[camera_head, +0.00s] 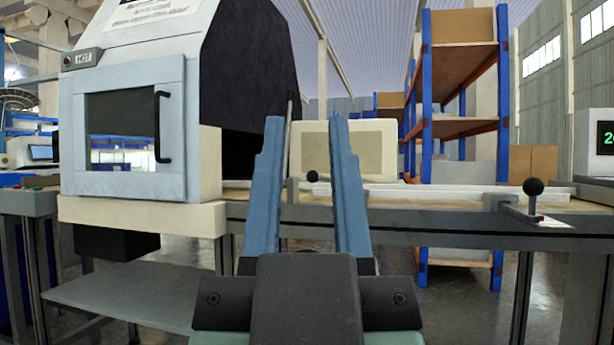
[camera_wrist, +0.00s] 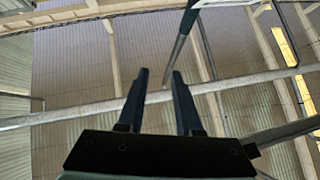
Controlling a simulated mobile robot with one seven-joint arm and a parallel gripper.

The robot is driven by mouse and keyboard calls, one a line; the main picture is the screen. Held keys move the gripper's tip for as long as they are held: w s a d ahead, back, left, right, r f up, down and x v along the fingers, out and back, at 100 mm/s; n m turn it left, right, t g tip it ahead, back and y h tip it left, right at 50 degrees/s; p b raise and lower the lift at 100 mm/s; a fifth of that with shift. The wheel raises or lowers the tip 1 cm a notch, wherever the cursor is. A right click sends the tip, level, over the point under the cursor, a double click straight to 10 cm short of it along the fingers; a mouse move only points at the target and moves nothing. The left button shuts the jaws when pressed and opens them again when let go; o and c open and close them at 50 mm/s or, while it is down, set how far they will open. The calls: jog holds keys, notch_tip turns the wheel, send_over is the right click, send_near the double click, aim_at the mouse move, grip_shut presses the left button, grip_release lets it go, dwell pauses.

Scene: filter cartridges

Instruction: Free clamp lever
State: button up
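A lever with a black ball knob (camera_head: 534,187) stands at the right of the bench, beside a flat plate with a small red mark. A second black ball knob (camera_head: 312,177) sits farther left on the bench, seen between my fingers. I cannot tell which of them is the task's clamp lever. My gripper (camera_head: 307,120) points up and forward in front of the bench, its two blue fingers apart with nothing between them. In the wrist view my gripper (camera_wrist: 160,74) is also open and empty, with only the roof behind it.
A white machine (camera_head: 130,120) with a windowed door and black handle stands on the bench at left. The bench (camera_head: 430,224) runs across to the right, with a pale rail (camera_head: 440,193) along it. A cream panel (camera_head: 343,150) stands behind. Blue and orange shelving (camera_head: 460,100) is beyond.

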jog(key=shift+r+p, duration=0.35)
jog(key=shift+r, duration=0.1)
jog(key=shift+c, duration=1.1)
notch_tip(320, 180, up, 52)
jog(key=p, duration=5.2)
grip_shut()
jog(key=shift+f, duration=0.15)
jog(key=shift+w, duration=0.1)
